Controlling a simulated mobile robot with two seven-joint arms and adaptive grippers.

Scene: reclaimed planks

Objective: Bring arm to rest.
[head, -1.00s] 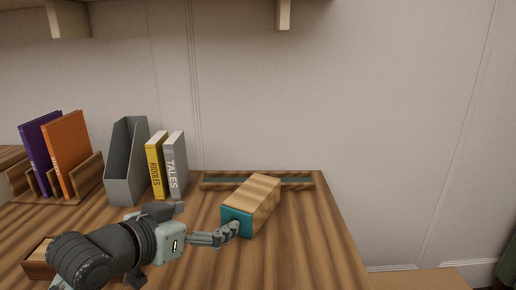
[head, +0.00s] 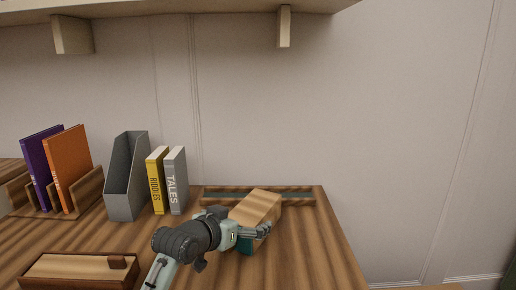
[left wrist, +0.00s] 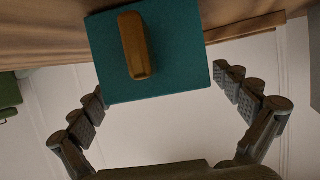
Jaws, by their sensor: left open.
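My left gripper (head: 262,231) is open in front of a wooden block-like box (head: 258,205) with a teal end, near the back right of the plank desk (head: 312,255). In the left wrist view the teal face (left wrist: 180,55) with a brown handle-like bar (left wrist: 134,45) lies beyond and between the spread fingers (left wrist: 158,110). The fingers show no grip on it. In the head view my arm hides part of the teal end. My right gripper is not in view.
A grey magazine file (head: 127,180), a yellow book (head: 156,182) and a grey book (head: 175,182) stand at the back left. A rack (head: 88,190) holds an orange book (head: 67,170) and a purple book (head: 41,165). A wooden box (head: 80,270) lies front left. A shelf (head: 180,8) hangs above.

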